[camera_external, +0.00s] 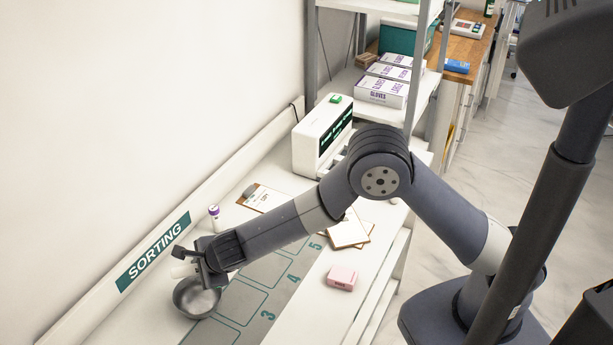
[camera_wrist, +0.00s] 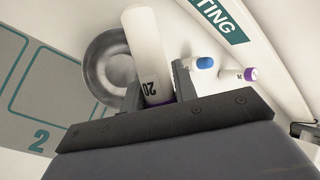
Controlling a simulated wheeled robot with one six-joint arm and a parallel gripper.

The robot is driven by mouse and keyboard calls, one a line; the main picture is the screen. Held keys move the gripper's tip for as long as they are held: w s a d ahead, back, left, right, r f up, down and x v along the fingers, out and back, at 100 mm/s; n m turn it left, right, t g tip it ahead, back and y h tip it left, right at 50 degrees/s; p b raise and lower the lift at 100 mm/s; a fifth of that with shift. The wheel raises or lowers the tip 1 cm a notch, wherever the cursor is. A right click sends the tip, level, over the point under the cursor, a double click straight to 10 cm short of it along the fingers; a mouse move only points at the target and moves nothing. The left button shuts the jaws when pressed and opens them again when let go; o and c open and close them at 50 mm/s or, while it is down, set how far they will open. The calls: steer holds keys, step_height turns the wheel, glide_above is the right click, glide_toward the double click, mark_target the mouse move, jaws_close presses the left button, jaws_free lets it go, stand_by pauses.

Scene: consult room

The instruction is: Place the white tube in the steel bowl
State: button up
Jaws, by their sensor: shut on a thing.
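The white tube (camera_wrist: 144,50) is held between the two fingers of my gripper (camera_wrist: 157,88). It has dark "20" print and a purple band near the gripper. In the external view my gripper (camera_external: 190,264) is low over the counter, and the tube (camera_external: 182,270) shows as a pale shape at its fingers. The steel bowl (camera_external: 197,300) is just below the gripper on the counter. In the wrist view the bowl (camera_wrist: 98,68) is behind the tube and partly hidden by it. The height between tube and bowl is hard to tell.
A purple-capped vial (camera_external: 214,213) stands near the wall. The wrist view shows a blue-capped vial (camera_wrist: 204,63) and a purple-capped one (camera_wrist: 237,74) right of the gripper. A pink block (camera_external: 341,277), clipboard (camera_external: 262,197) and white device (camera_external: 322,135) are farther along the counter.

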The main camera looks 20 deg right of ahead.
steer(key=b, duration=0.7)
glide_above(209, 300)
steer(key=shift+a+f, duration=0.1)
steer(key=shift+f, duration=3.35)
steer(key=shift+p, duration=0.3)
steer(key=o, duration=1)
steer(key=shift+r, duration=0.1)
step_height(209, 300, up, 7)
steer(key=p, duration=0.6)
steer(key=shift+p, duration=0.35)
